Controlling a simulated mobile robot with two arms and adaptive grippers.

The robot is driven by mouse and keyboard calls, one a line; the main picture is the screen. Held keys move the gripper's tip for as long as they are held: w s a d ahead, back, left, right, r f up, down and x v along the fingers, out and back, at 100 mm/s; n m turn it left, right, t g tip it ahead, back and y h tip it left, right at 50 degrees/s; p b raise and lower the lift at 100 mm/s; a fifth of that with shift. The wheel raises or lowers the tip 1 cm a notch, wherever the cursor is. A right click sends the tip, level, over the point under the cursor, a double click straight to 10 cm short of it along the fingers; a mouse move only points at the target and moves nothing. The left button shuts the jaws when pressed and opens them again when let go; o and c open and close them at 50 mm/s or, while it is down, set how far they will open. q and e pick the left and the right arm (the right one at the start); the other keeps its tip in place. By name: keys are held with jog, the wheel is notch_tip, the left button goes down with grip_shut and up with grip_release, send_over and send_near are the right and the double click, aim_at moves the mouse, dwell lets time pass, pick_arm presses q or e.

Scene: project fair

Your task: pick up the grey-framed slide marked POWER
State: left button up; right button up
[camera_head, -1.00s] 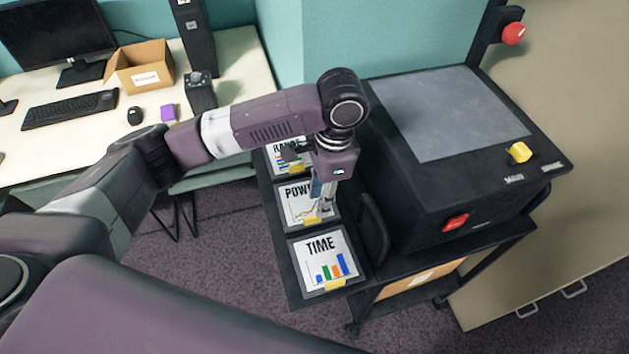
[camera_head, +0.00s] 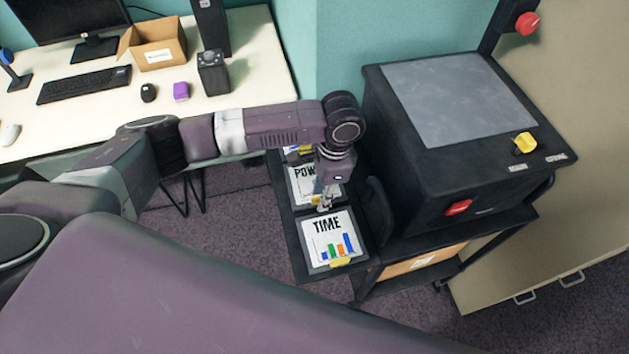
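The grey-framed POWER slide (camera_head: 300,188) lies in the middle of a row of slides on a dark shelf. Its left part and the letters "POW" show; the rest is hidden by my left gripper. My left gripper (camera_head: 325,208) points down over the front edge of this slide, close to the TIME slide. Its fingertips are small and overlap the slide, so I cannot tell whether they are open or touch it. The TIME slide (camera_head: 320,242), with coloured bars and a yellow tab, lies in front. My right gripper is not in view.
A third slide is mostly hidden under my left arm at the back. A large black machine (camera_head: 412,178) with a grey top stands right of the slides. A white desk (camera_head: 90,118) with a cardboard box (camera_head: 155,52) and keyboard (camera_head: 85,85) is at the left.

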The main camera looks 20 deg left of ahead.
pick_arm(q)
jog(key=c, duration=0.5)
grip_shut()
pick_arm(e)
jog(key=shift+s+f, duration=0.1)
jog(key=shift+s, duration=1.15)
pick_arm(q)
jog(key=shift+r, duration=0.1)
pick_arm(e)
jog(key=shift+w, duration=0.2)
